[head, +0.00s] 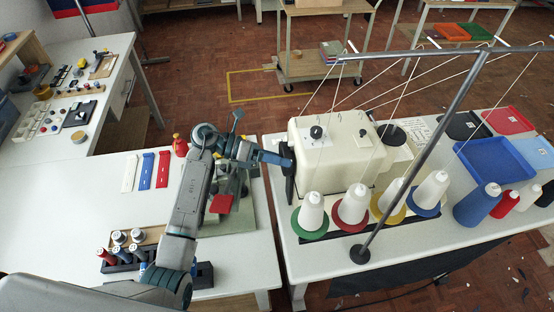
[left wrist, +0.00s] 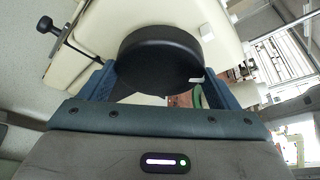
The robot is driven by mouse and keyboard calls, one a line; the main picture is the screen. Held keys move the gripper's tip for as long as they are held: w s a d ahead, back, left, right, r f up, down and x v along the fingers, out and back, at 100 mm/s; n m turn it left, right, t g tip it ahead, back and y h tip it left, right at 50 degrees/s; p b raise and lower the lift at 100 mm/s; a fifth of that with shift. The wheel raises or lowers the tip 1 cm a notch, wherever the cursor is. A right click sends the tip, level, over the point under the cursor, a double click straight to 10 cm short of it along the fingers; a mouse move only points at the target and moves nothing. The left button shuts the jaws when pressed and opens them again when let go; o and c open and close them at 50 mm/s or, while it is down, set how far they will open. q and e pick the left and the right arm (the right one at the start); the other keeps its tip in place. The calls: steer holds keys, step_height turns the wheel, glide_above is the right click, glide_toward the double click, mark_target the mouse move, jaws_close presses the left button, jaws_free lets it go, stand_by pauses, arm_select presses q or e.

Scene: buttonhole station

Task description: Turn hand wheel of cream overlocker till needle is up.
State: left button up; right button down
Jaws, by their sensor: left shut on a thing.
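The cream overlocker (head: 335,148) stands on the right-hand table, with thread cones in front of it. Its black hand wheel (head: 289,180) is on the machine's left side, partly hidden by my gripper. My left gripper (head: 287,162) reaches it from the left. In the left wrist view the black hand wheel (left wrist: 160,58) sits between the two blue fingers of my left gripper (left wrist: 160,82), which are shut on its rim. The cream body (left wrist: 105,25) shows behind the wheel. The needle cannot be made out in either view. My right gripper is not in view.
Thread cones (head: 351,205) on coloured discs and a metal thread stand (head: 420,150) crowd the overlocker's front. A blue tray (head: 495,160) lies to its right. Another machine with a red piece (head: 221,204) stands under my left arm. The left table's white top (head: 60,200) is partly clear.

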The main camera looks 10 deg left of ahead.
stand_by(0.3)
arm_select(q)
steer(key=o, duration=0.9)
steer(key=shift+c, duration=0.2)
steer(key=b+v, duration=0.1)
steer(key=v, duration=0.9)
steer(key=shift+w+a, duration=0.1)
steer(key=shift+w, duration=0.05)
steer(key=shift+a+r, duration=0.15)
steer(key=shift+a, duration=0.2)
